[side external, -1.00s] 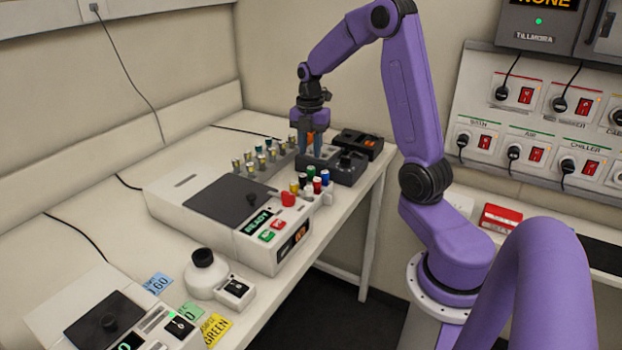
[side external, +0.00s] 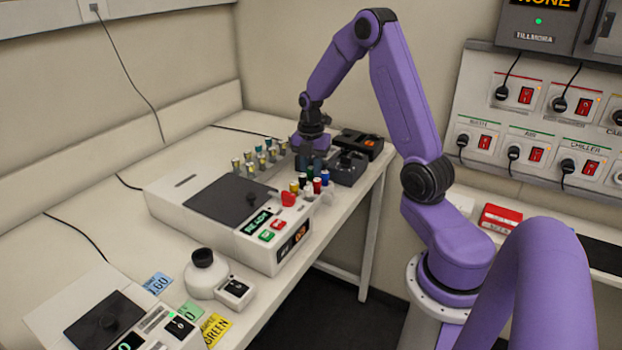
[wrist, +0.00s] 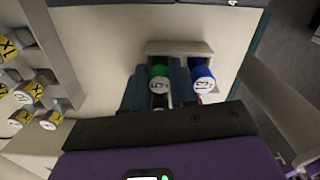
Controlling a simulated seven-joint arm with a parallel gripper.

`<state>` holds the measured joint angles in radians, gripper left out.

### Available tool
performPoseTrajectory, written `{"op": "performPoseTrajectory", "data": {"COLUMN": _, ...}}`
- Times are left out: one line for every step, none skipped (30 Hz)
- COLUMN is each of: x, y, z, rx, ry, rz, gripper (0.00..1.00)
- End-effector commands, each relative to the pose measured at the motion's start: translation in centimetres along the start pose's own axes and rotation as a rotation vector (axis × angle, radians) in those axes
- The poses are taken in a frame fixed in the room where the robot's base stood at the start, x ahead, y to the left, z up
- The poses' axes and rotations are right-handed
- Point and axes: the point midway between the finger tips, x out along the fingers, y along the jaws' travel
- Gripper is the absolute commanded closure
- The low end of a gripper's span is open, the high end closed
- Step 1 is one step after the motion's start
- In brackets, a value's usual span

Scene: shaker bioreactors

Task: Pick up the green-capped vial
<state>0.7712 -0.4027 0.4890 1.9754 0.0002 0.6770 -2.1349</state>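The green-capped vial (wrist: 160,71) stands upright in a small pale rack, with a number on its cap. In the wrist view it sits between the two blue fingers of my gripper (wrist: 157,86). The fingers flank the cap closely; I cannot tell whether they touch it. In the side view my gripper (side external: 311,166) is low over the back of the capped vials, and the green cap is mostly hidden there. My gripper appears open around the vial.
A blue-capped vial (wrist: 202,79) stands just right of the green one. Red (side external: 317,185) and yellow (side external: 294,187) caps stand in front. A dark device (side external: 347,168) sits close on the right.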

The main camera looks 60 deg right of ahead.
Motion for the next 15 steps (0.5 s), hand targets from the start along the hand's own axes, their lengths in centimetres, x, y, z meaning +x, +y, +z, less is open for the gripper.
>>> {"op": "performPoseTrajectory", "data": {"x": 0.0, "y": 0.0, "z": 0.0, "rx": 0.000, "ry": 0.000, "rz": 0.000, "gripper": 0.91}}
{"op": "performPoseTrajectory", "data": {"x": 0.0, "y": 0.0, "z": 0.0, "rx": 0.000, "ry": 0.000, "rz": 0.000, "gripper": 0.93}}
{"op": "performPoseTrajectory", "data": {"x": 0.0, "y": 0.0, "z": 0.0, "rx": 0.000, "ry": 0.000, "rz": 0.000, "gripper": 0.93}}
{"op": "performPoseTrajectory", "data": {"x": 0.0, "y": 0.0, "z": 0.0, "rx": 0.000, "ry": 0.000, "rz": 0.000, "gripper": 0.93}}
{"op": "performPoseTrajectory", "data": {"x": 0.0, "y": 0.0, "z": 0.0, "rx": 0.000, "ry": 0.000, "rz": 0.000, "gripper": 0.93}}
{"op": "performPoseTrajectory", "data": {"x": 0.0, "y": 0.0, "z": 0.0, "rx": 0.000, "ry": 0.000, "rz": 0.000, "gripper": 0.93}}
{"op": "performPoseTrajectory", "data": {"x": 0.0, "y": 0.0, "z": 0.0, "rx": 0.000, "ry": 0.000, "rz": 0.000, "gripper": 0.93}}
{"op": "performPoseTrajectory", "data": {"x": 0.0, "y": 0.0, "z": 0.0, "rx": 0.000, "ry": 0.000, "rz": 0.000, "gripper": 0.93}}
{"op": "performPoseTrajectory", "data": {"x": 0.0, "y": 0.0, "z": 0.0, "rx": 0.000, "ry": 0.000, "rz": 0.000, "gripper": 0.93}}
{"op": "performPoseTrajectory", "data": {"x": -0.1, "y": 0.0, "z": 0.0, "rx": 0.000, "ry": 0.000, "rz": 0.000, "gripper": 0.93}}
{"op": "performPoseTrajectory", "data": {"x": -0.1, "y": 0.0, "z": 0.0, "rx": 0.000, "ry": 0.000, "rz": 0.001, "gripper": 0.93}}
{"op": "performPoseTrajectory", "data": {"x": -0.3, "y": 0.0, "z": 0.0, "rx": 0.000, "ry": -0.001, "rz": 0.002, "gripper": 0.93}}
{"op": "performPoseTrajectory", "data": {"x": -0.5, "y": 0.1, "z": 0.0, "rx": 0.000, "ry": -0.001, "rz": 0.002, "gripper": 0.93}}
{"op": "performPoseTrajectory", "data": {"x": -0.7, "y": 0.1, "z": 0.0, "rx": 0.000, "ry": -0.002, "rz": 0.003, "gripper": 0.93}}
{"op": "performPoseTrajectory", "data": {"x": -1.2, "y": 0.1, "z": 0.0, "rx": 0.000, "ry": -0.002, "rz": 0.002, "gripper": 0.93}}
